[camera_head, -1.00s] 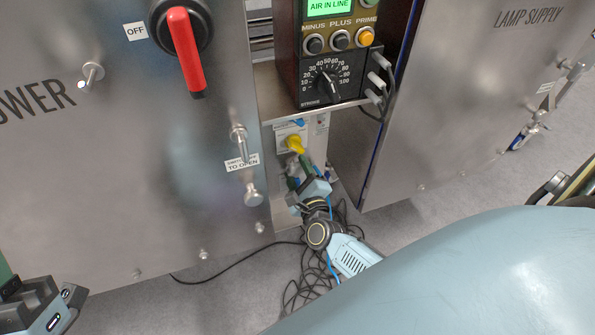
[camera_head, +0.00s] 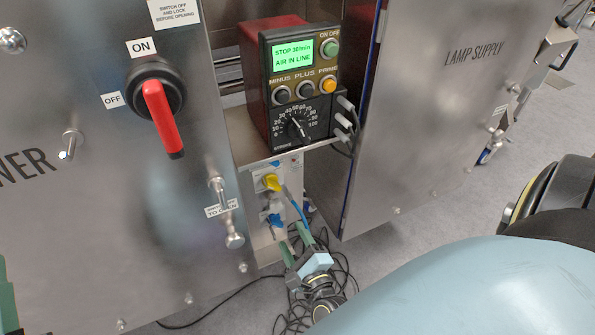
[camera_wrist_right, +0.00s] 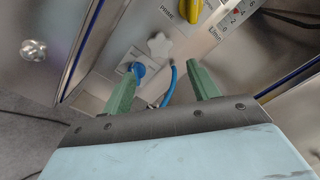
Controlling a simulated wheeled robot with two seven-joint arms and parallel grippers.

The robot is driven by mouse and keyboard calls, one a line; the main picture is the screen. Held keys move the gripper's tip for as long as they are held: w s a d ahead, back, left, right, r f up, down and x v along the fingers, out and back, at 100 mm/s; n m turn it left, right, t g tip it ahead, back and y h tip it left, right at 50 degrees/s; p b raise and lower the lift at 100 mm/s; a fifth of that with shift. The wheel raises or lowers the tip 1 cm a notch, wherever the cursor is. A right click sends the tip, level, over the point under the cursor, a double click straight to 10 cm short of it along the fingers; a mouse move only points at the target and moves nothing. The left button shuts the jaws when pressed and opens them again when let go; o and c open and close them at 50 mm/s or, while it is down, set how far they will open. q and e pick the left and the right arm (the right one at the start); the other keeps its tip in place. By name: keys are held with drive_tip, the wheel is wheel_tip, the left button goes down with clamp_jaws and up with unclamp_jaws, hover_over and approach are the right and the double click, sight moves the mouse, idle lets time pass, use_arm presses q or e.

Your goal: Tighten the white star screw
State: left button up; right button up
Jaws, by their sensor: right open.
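The white star screw (camera_wrist_right: 158,45) shows in the right wrist view on a metal panel, between a yellow knob (camera_wrist_right: 187,15) and a blue connector (camera_wrist_right: 138,70). I cannot make it out clearly in the head view. My right gripper (camera_wrist_right: 163,74) is open, its two green fingers apart and nothing between them. The star screw appears beyond the fingertips, within the gap's width. In the head view the right gripper (camera_head: 296,243) is low, in front of the narrow panel under the pump. Only a green part of my left gripper (camera_head: 5,298) shows at the left edge.
The pump (camera_head: 293,85) stands on a metal shelf above the panel. Steel cabinet doors flank the opening, the lamp supply door (camera_head: 430,110) on the right. A red switch handle (camera_head: 162,118) sticks out on the left. Black cables (camera_head: 335,270) lie on the floor; a blue tube passes near the fingers.

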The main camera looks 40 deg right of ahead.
use_arm(q)
drive_tip(key=shift+w+f+g, duration=0.2)
drive_tip(key=shift+f+g, duration=0.1)
drive_tip(key=shift+g, duration=0.1)
use_arm(e)
drive_tip(key=shift+v, duration=1.2)
